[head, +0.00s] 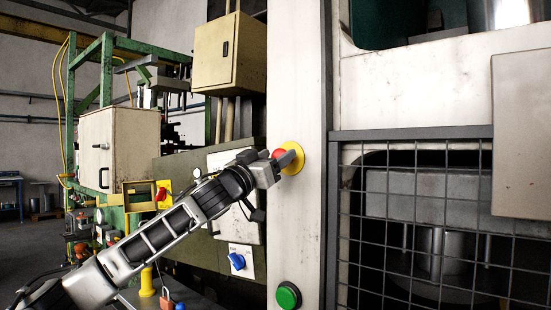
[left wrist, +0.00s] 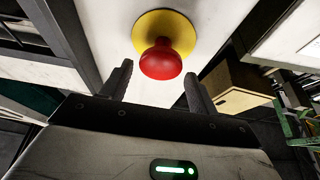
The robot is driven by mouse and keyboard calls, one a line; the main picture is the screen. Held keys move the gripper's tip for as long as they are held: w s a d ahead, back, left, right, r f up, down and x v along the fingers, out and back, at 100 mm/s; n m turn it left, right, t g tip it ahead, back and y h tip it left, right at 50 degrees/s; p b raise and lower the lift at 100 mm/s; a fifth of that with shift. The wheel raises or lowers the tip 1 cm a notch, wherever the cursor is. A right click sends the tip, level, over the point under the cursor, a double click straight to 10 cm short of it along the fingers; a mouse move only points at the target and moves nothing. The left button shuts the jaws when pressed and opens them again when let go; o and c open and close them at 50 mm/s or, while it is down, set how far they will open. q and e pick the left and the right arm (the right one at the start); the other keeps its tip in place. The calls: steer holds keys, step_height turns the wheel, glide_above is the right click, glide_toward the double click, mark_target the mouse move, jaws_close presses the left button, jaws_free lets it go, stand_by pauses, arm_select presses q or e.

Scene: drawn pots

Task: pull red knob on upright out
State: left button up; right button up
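The red knob (head: 278,153) sits on a round yellow plate (head: 298,160) on the white upright (head: 300,80). In the head view my left gripper (head: 281,168) is at the knob and covers part of it and the plate. In the left wrist view the red knob (left wrist: 161,60) stands out from the yellow plate (left wrist: 178,28). There the two fingers of my left gripper (left wrist: 157,85) are spread wide and empty, with the knob ahead of and between their tips. No finger is seen touching it. My right gripper is not in view.
A green button (head: 288,296) is lower on the upright. A blue switch (head: 237,261) and a red switch on yellow (head: 162,194) are at left. A wire mesh guard (head: 430,230) stands right of the upright. A beige cabinet (head: 229,54) hangs at upper left.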

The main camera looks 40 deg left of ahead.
arm_select(q)
steer(key=shift+w+d, duration=0.1)
steer(key=shift+w, duration=0.05)
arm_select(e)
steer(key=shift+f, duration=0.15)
arm_select(q)
steer(key=b+v, duration=1.3)
steer(key=v, duration=0.3)
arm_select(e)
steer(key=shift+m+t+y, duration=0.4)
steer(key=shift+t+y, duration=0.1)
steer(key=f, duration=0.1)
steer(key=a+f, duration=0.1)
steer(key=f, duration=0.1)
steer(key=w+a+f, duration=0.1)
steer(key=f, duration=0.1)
arm_select(q)
steer(key=shift+f, duration=0.1)
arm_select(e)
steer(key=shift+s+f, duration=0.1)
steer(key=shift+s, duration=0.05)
